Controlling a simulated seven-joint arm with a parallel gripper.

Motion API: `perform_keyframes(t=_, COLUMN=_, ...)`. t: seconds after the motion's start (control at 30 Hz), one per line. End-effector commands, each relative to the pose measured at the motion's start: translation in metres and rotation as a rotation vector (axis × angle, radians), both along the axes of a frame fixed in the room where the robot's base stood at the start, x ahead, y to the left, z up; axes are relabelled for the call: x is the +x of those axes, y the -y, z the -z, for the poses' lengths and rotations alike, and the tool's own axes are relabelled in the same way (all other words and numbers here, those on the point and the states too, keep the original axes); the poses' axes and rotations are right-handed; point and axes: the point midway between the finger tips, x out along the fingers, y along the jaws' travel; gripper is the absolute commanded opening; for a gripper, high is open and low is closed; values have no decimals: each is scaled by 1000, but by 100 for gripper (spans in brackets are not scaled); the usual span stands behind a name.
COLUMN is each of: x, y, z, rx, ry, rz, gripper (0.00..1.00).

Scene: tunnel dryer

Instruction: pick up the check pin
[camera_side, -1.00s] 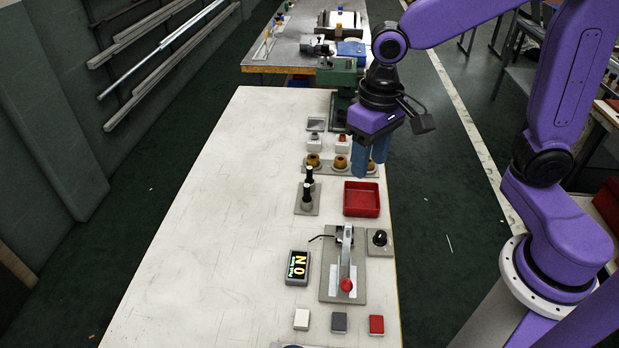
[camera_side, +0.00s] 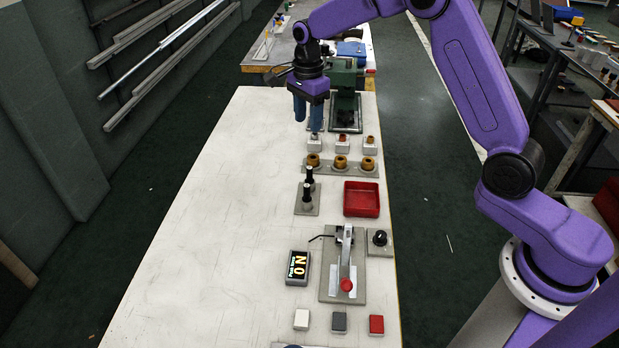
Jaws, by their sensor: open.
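Two dark-handled upright pins stand on a small grey plate (camera_side: 314,211), the far pin (camera_side: 309,175) and the near pin (camera_side: 306,195). They look the most like a check pin, but I cannot tell for certain which piece it is. My gripper (camera_side: 307,120), with blue fingers, is open and points down beyond these pins. Its fingertips show just behind the leftmost small white block (camera_side: 314,145). Nothing is visible between the fingers. How high they are above the bench is hard to tell.
A brown-ringed rack (camera_side: 327,166) and a red tray (camera_side: 361,199) are near the pins. A lever clamp (camera_side: 345,270), a lit display (camera_side: 297,267) and a black knob (camera_side: 380,238) stand closer. A green machine (camera_side: 345,85) is behind. The bench's left side (camera_side: 210,220) is clear.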

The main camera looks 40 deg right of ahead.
Motion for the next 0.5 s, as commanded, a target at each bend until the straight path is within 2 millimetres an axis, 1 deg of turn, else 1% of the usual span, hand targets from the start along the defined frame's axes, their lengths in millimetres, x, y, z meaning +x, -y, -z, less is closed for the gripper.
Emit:
perform_keyframes(t=0.07, x=2, y=2, z=5, rx=0, ry=-1, rz=17, gripper=49)
perform_keyframes(t=0.17, x=1, y=2, z=18, rx=-1, ry=-4, rz=19, gripper=49)
perform_keyframes(t=0.5, x=1, y=2, z=82, rx=-1, ry=-4, rz=16, gripper=49)
